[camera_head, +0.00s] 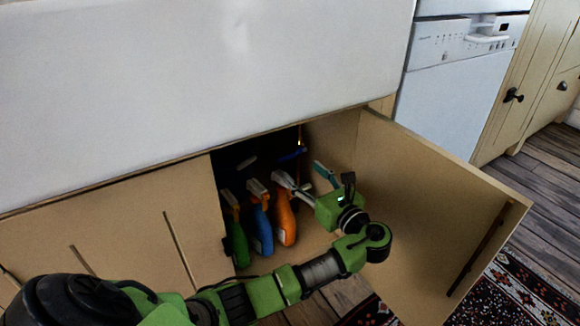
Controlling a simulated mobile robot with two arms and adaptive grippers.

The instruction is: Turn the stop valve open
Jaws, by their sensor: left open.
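The stop valve shows as a small blue lever (291,156) beside a thin copper-coloured pipe (301,137) inside the dark cupboard under the sink. The lever lies roughly level, slanting slightly up to the right. My left gripper (298,171) reaches into the cupboard opening from the right. Its fingers are spread apart, with nothing seen between them. The fingertips appear just below the lever in the picture; I cannot tell whether they touch it. My right gripper is not in view.
Green (237,239), blue (262,230) and orange (285,219) spray bottles stand in the cupboard, left of my gripper. The open cupboard door (425,215) is to the right of my arm. The white sink front (200,80) overhangs the opening. A patterned rug (520,295) lies at lower right.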

